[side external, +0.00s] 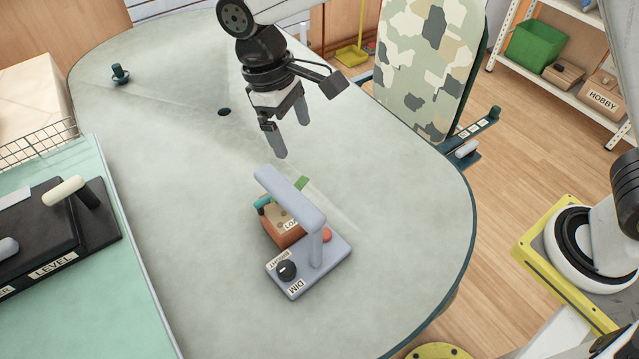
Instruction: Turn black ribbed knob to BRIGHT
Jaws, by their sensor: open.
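The black ribbed knob (287,270) sits on the near left part of a grey-blue base plate (325,266). A light mark shows on its top. The BRIGHT label (279,260) is behind it and the DIM label (296,287) is in front of it. A grey-blue post with a long arm (290,198) rises from the same plate and overhangs beside the knob. My gripper (291,142) is open and empty, pointing down above the table, beyond the plate and well apart from the knob.
A reddish-brown box (283,228) with a label and a teal handle stands right behind the plate, partly hidden by the overhanging arm. A black LEVEL panel (50,240) lies at the left. The grey tabletop (190,170) is mostly clear.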

